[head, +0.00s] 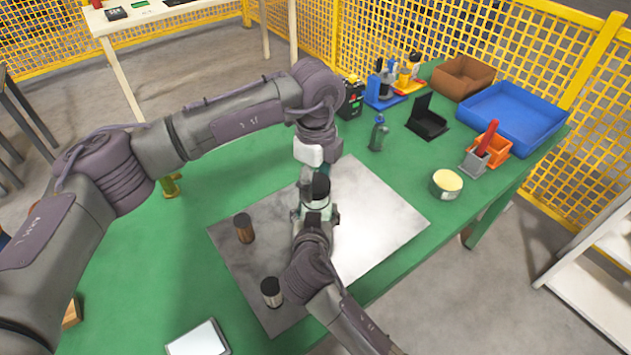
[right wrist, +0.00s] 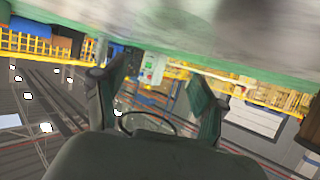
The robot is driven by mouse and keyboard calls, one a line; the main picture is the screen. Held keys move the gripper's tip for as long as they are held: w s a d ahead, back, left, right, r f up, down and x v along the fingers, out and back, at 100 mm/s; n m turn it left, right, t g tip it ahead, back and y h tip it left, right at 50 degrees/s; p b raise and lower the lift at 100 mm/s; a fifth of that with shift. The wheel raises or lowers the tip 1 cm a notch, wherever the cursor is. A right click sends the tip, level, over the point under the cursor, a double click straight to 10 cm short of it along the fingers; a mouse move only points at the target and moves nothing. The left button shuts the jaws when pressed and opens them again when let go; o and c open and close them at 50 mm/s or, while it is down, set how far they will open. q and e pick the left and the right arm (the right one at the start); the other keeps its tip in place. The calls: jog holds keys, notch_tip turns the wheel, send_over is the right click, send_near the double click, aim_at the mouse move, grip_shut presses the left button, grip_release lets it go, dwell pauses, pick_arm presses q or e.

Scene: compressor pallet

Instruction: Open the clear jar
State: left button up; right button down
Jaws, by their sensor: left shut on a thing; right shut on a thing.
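The clear jar shows as a thin see-through ring (right wrist: 145,122) between the green fingers of my right gripper (right wrist: 158,85) in the right wrist view. In the head view it is mostly hidden by my two grippers, above the grey metal sheet (head: 385,205). A black round lid (head: 320,188) shows at its top. My left gripper (head: 325,172) comes down from above and is shut at the lid; its fingertips are partly hidden. My right gripper (head: 318,212) reaches in from the front and is shut around the jar.
On the sheet stand a brown jar (head: 243,228) and a black-topped jar (head: 271,292). The sheet's right part is clear.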

aim_at(315, 183)
pick_arm(q)
jog(key=shift+r, duration=2)
pick_arm(e)
grip_release()
jog(key=v, duration=1.2)
jog(key=shift+s, duration=0.1)
